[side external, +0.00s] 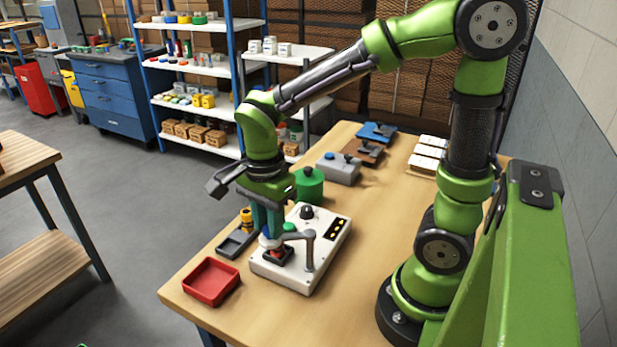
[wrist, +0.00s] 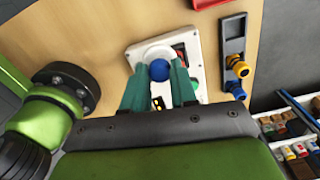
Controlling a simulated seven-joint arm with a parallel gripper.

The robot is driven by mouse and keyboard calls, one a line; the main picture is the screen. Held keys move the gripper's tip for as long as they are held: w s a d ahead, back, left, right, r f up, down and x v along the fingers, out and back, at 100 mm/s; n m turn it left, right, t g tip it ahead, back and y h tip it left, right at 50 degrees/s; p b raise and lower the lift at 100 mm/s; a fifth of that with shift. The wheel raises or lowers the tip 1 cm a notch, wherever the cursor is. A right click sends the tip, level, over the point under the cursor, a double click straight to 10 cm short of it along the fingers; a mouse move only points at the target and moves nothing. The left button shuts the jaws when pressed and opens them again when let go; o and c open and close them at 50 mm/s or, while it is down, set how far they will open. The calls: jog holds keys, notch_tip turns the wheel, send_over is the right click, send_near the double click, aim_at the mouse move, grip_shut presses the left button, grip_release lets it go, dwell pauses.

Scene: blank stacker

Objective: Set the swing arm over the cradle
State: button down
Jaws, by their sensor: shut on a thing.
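The white stacker base (side external: 327,246) stands on the wooden table and also shows in the wrist view (wrist: 198,62). Its grey swing arm (side external: 309,240) rises from a post at the front right and reaches left toward my gripper. The dark cradle (side external: 284,259) has red in it and sits at the base's left end; in the wrist view it is partly visible (wrist: 181,50), beside the right finger. My gripper (wrist: 158,74) has teal fingers shut on a blue ball knob (wrist: 158,70). The fingers hide the arm's far end, so I cannot tell its exact alignment with the cradle.
A red tray (side external: 211,282) and a grey tray (side external: 236,245) with yellow fittings (wrist: 236,66) lie left of the base. A green canister (side external: 309,186) stands close behind. Grey (side external: 338,169), brown and blue fixtures are further back.

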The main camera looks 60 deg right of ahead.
jog(key=shift+w+d+m, duration=0.25)
jog(key=shift+d+m, duration=0.5)
jog(key=shift+m, duration=0.5)
jog(key=shift+w+d+m, duration=0.3)
jog(key=shift+d+m, duration=0.5)
jog(key=shift+m, duration=0.4)
jog(key=shift+w+d+m, duration=0.25)
jog(key=shift+d+m, duration=0.5)
jog(key=shift+m, duration=0.5)
jog(key=shift+d, duration=0.1)
jog(key=c, duration=0.9)
grip_release()
notch_tip(320, 180, up, 17)
jog(key=shift+f, duration=0.1)
